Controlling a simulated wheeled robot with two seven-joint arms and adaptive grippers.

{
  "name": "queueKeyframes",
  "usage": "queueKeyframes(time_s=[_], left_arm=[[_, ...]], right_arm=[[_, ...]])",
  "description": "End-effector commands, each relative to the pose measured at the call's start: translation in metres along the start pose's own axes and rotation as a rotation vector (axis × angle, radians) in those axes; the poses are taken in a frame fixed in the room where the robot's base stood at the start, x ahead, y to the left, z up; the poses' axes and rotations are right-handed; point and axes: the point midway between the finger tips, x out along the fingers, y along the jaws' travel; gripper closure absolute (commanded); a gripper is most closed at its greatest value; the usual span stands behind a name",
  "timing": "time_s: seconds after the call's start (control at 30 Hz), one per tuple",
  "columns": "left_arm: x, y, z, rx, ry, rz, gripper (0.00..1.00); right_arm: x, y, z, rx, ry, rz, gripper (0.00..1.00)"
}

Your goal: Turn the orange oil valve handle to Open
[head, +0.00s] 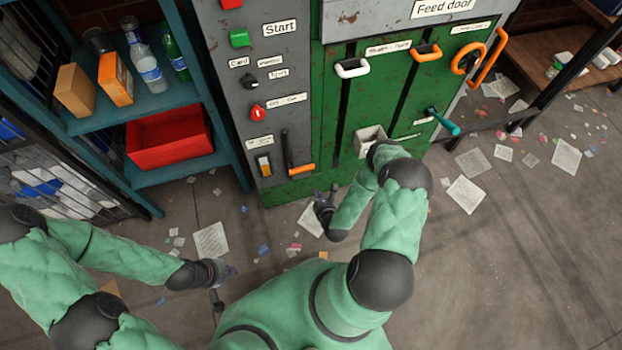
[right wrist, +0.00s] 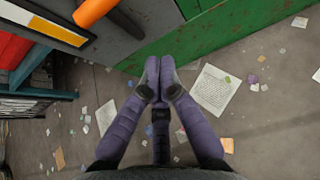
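Several orange handles show in the head view, and their small labels are too blurred to tell which is the oil valve. A dark lever with an orange grip (head: 301,169) is low on the grey panel; its orange end also shows at the top of the right wrist view (right wrist: 95,11). An orange ring handle (head: 457,64) is at the upper right of the green panel. My right gripper (head: 322,204) is below the lever, clear of it; in the right wrist view its fingertips (right wrist: 158,78) meet with nothing between them. My left gripper (head: 226,270) is over the floor; its fingers are unclear.
A white-handled slider (head: 352,68), an orange-handled slider (head: 425,51), a teal lever (head: 443,122) and a long orange bar (head: 488,57) are on the green machine. A blue shelf (head: 100,122) with a red bin (head: 170,140) stands left. Papers litter the open floor.

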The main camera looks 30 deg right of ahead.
Motion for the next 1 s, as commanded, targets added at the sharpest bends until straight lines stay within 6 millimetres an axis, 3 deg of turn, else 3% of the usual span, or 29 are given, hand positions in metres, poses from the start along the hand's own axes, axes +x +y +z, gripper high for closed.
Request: queueKeyframes(time_s=[0.17,0.63,0.8,1.0], left_arm=[[0.007,-0.003,0.0,0.0,0.0,0.0,1.0],[0.044,-0.016,-0.002,0.0,0.0,0.0,1.0],[0.044,-0.016,-0.002,0.0,0.0,0.0,1.0],[0.046,-0.016,-0.002,0.0,0.0,0.0,1.0]], right_arm=[[0.015,0.0,-0.002,-0.003,-0.001,0.001,1.0],[0.102,0.001,-0.003,-0.003,-0.002,0.001,1.0],[0.093,0.0,0.021,-0.002,-0.001,0.001,1.0],[0.088,0.0,0.034,-0.002,0.001,0.001,1.0]])
